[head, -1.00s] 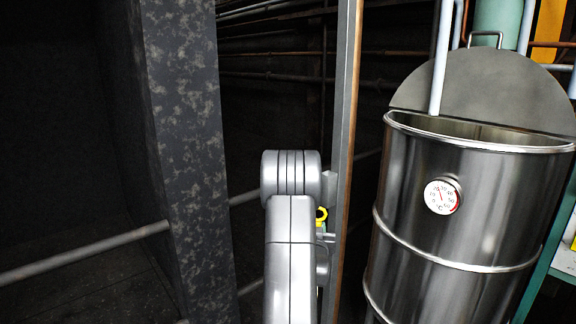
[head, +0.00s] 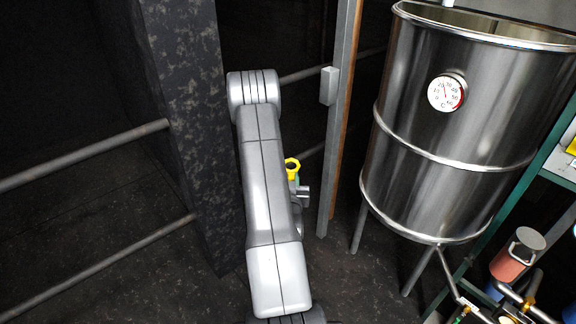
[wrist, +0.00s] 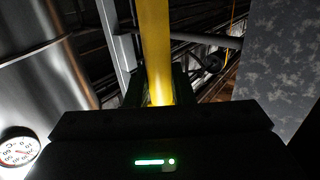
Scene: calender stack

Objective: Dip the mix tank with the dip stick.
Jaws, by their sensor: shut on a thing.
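The mix tank (head: 440,130) is a tall steel drum on legs at the right of the head view, with a round dial thermometer (head: 446,92) on its front. Its open top shows only partly, cut by the upper edge. The tank wall (wrist: 45,75) also shows at the left of the wrist view. My gripper (wrist: 160,95) is shut on the yellow dip stick (wrist: 154,40), which runs upward out of the wrist view. The stick's ends are not visible there. A small yellow ring (head: 292,168) shows beside my arm in the head view; I cannot tell whether it is part of the stick.
A grey upright post (head: 338,130) stands between my arm and the tank. A mottled dark pillar (head: 190,110) is at the left, with rails (head: 85,155) beyond it. A red-sided can (head: 515,258) and pipes sit at the lower right.

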